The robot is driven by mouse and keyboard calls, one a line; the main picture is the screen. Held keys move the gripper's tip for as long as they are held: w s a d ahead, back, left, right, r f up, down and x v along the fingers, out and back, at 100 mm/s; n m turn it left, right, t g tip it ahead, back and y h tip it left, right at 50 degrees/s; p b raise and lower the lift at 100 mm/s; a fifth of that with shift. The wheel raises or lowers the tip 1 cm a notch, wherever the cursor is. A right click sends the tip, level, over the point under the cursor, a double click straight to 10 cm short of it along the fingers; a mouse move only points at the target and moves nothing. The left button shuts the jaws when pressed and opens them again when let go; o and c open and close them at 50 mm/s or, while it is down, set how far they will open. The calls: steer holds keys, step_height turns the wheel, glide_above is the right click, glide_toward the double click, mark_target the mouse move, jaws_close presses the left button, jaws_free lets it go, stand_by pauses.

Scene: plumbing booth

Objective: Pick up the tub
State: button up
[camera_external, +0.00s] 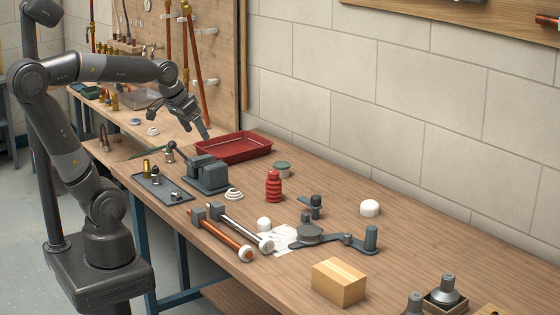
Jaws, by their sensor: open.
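A small round tub (281,169) with a dark green top and a paler side stands upright on the wooden bench.
The red tray (234,149) lies between gripper and tub. A ribbed red bottle (273,188) stands close in front of the tub. A grey vise-like block (207,174) is to the left. A cardboard box (339,282) sits near the front. Bare bench lies right of the tub.

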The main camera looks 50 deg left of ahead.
steer(key=w+a, duration=0.2)
steer(key=w, duration=1)
steer(key=n+g+y, duration=0.1)
steer(key=n, duration=0.1)
glide_above(283, 163)
steer(key=s+d, duration=0.2)
steer(key=s, duration=0.3)
step_height(283, 163, down, 15)
steer(key=x, duration=0.7)
steer(key=a+x, duration=0.1)
steer(key=x, duration=0.3)
steer(key=shift+w, duration=0.35)
steer(key=c, duration=1)
